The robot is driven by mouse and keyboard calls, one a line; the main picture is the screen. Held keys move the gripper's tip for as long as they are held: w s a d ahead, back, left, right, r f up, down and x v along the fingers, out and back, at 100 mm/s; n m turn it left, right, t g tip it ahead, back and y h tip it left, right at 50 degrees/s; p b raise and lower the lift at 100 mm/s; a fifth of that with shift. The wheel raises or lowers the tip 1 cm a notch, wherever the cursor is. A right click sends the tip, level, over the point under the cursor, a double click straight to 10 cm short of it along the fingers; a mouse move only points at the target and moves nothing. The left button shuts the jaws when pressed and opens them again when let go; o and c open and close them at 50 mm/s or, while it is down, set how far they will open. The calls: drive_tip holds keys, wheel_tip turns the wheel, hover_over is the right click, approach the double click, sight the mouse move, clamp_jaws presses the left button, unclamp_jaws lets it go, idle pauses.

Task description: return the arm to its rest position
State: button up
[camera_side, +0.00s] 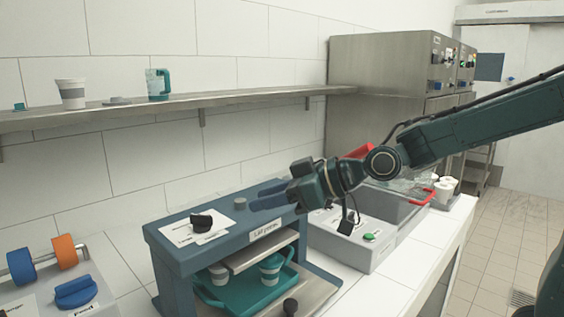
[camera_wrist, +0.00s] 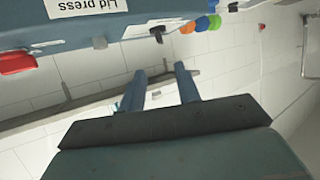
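My gripper (camera_side: 268,197) hangs over the right part of the lid press (camera_side: 172,262) in the side view, its blue fingers pointing left. In the wrist view the two fingers of my gripper (camera_wrist: 162,75) stand apart with nothing between them. The lid press, a blue-grey box, shows upside down along the top of the wrist view (camera_wrist: 25,25). Inside the press, a teal tray (camera_side: 240,300) holds two cups, a left cup (camera_side: 218,274) and a right cup (camera_side: 271,265). My arm reaches in from the right.
A wall shelf (camera_side: 240,97) behind carries a white-grey cup (camera_side: 71,93) and a teal mug (camera_side: 157,84). A grey box with a green button (camera_side: 369,237) and a grey bin (camera_side: 400,207) stand right of the press. Orange and blue rolls (camera_side: 64,251) are at the left.

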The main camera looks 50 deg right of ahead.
drive_tip(key=shift+s, duration=0.1)
idle(0.3)
drive_tip(key=s+d+f+m+g+h, duration=0.1)
drive_tip(key=s+d+m+g+h, duration=0.1)
drive_tip(key=s, duration=0.6)
drive_tip(key=s+d+f+m+g+h, duration=0.2)
drive_tip(key=s+d, duration=0.3)
drive_tip(key=s, duration=0.3)
drive_tip(key=s+d+f+m+g+h, duration=0.2)
drive_tip(key=s+d, duration=0.2)
drive_tip(key=s, duration=0.4)
drive_tip(key=shift+s+d+f+h, duration=0.2)
drive_tip(key=shift+s+h, duration=0.1)
